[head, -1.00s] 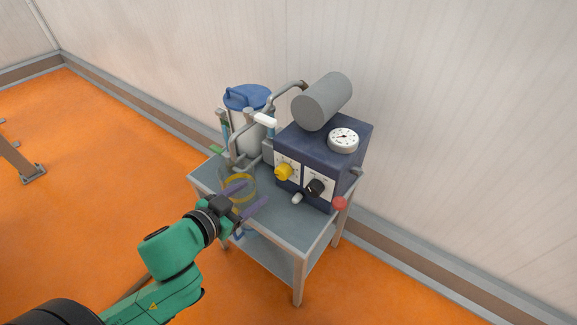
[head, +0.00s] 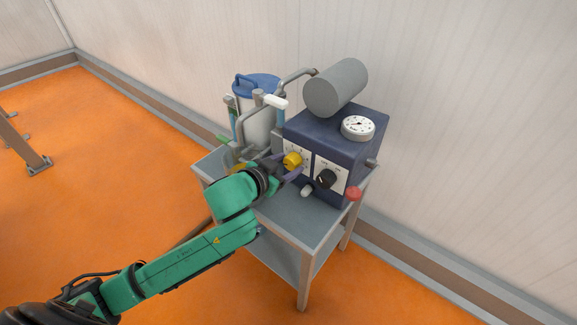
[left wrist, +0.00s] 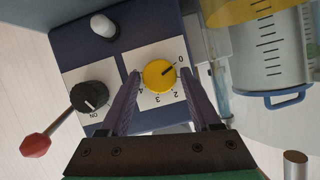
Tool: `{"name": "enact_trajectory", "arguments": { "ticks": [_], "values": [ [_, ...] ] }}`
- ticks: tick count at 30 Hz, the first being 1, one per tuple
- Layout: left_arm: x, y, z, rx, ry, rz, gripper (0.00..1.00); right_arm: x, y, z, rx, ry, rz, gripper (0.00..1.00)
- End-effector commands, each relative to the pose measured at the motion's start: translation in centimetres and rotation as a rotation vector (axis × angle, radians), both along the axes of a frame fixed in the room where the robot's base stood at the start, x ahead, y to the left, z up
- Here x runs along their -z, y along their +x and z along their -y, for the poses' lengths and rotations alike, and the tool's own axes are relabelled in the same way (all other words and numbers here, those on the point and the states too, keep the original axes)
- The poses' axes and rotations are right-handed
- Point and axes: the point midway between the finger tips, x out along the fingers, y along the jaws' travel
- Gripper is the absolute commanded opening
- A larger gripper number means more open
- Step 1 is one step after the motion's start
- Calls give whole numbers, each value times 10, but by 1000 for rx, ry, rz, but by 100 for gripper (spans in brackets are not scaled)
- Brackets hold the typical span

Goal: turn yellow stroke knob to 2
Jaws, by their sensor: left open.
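The yellow stroke knob (head: 292,159) is on a white scale plate on the front of the dark blue box (head: 335,135). In the left wrist view the yellow knob (left wrist: 158,74) has a dark pointer mark aimed near the 0 of its scale, which runs from 0 to 4. My left gripper (head: 286,168) is open in front of the plate. Its purple fingers (left wrist: 160,80) stand on either side of the knob, with a gap showing on each side. Contact with the knob cannot be made out. My right gripper is not in view.
A black knob (head: 326,179) sits to the right of the yellow one, with a red-tipped lever (head: 353,194) near it. A blue-lidded container (head: 257,88) and pipes stand to the left on the grey table (head: 305,225). A gauge (head: 358,127) and grey cylinder (head: 336,87) are on top.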

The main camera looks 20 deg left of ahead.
Motion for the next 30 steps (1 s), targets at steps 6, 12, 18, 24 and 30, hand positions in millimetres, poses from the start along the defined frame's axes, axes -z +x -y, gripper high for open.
{"name": "enact_trajectory", "arguments": {
  "ticks": [6,12,18,24,30],
  "values": [
    [3,7,3,2,1,0,64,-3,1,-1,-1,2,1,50],
    [3,7,3,2,1,1,30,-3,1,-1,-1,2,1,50],
    [3,7,3,2,1,1,0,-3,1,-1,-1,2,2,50],
    [2,7,3,1,26,11,0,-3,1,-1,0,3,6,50],
    [2,6,4,2,106,42,0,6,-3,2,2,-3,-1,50]
  ]
}}
